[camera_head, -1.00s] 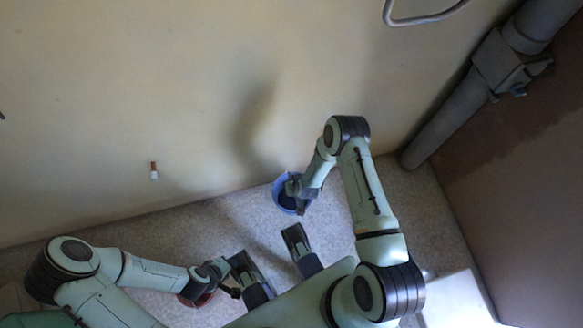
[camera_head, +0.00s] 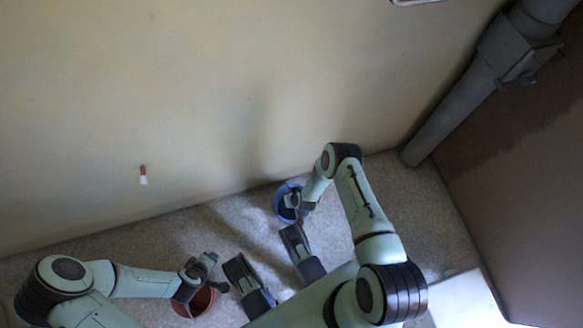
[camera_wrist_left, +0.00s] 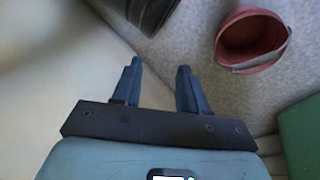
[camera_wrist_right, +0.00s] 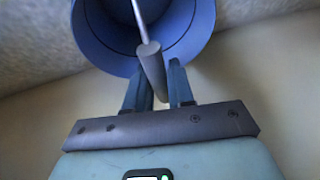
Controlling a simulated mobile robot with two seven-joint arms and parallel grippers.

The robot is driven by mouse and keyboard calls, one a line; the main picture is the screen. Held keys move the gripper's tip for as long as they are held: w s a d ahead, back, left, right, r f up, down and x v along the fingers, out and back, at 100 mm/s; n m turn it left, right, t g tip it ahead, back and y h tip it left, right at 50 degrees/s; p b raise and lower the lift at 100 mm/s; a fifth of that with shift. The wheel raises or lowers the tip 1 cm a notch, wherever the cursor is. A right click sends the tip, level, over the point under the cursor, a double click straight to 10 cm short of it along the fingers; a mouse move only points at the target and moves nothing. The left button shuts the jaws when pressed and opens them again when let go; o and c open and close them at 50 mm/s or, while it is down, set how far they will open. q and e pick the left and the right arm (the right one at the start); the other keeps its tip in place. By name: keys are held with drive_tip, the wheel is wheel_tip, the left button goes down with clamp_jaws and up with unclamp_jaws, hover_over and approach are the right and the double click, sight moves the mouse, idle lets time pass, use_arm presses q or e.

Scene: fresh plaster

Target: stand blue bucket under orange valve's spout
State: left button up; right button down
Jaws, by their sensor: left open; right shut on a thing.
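The blue bucket (camera_head: 278,203) is by the foot of the wall in the head view. My right gripper (camera_head: 294,203) is shut on its handle. In the right wrist view the handle's grey grip (camera_wrist_right: 151,68) lies between the fingers (camera_wrist_right: 158,88), with the open blue bucket (camera_wrist_right: 100,50) beyond. I cannot tell whether the bucket touches the floor. My left gripper (camera_head: 207,262) is open and empty near a red bucket (camera_head: 190,312); its spread fingers (camera_wrist_left: 156,82) also show in the left wrist view. I cannot make out an orange valve or its spout.
The red bucket (camera_wrist_left: 250,50) stands on the grey floor in the left wrist view. A thick grey pipe (camera_head: 450,112) runs down the right corner. A small orange-brown and white piece (camera_head: 143,175) is on the wall. Speckled floor (camera_head: 430,205) is free right of my right arm.

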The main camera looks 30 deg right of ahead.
use_arm(q)
drive_tip(key=shift+s, duration=0.1)
use_arm(e)
drive_tip(key=c, duration=1)
unclamp_jaws()
use_arm(q)
drive_tip(key=shift+s+f, duration=0.15)
drive_tip(key=shift+f, duration=0.05)
use_arm(e)
drive_tip(key=shift+s+r, duration=0.1)
drive_tip(key=shift+r, duration=0.35)
use_arm(q)
drive_tip(key=s+d+r+g+h+p, duration=0.1)
drive_tip(key=s+d+r+g+p, duration=0.1)
drive_tip(key=s+d+r+p, duration=0.1)
drive_tip(key=shift+s+d+r+m+p, duration=0.35)
drive_tip(key=shift+s+r+p, duration=0.5)
drive_tip(key=shift+s+r, duration=0.75)
use_arm(e)
drive_tip(key=shift+v, duration=5.65)
use_arm(q)
drive_tip(key=shift+s+f, duration=0.2)
drive_tip(key=shift+s, duration=0.1)
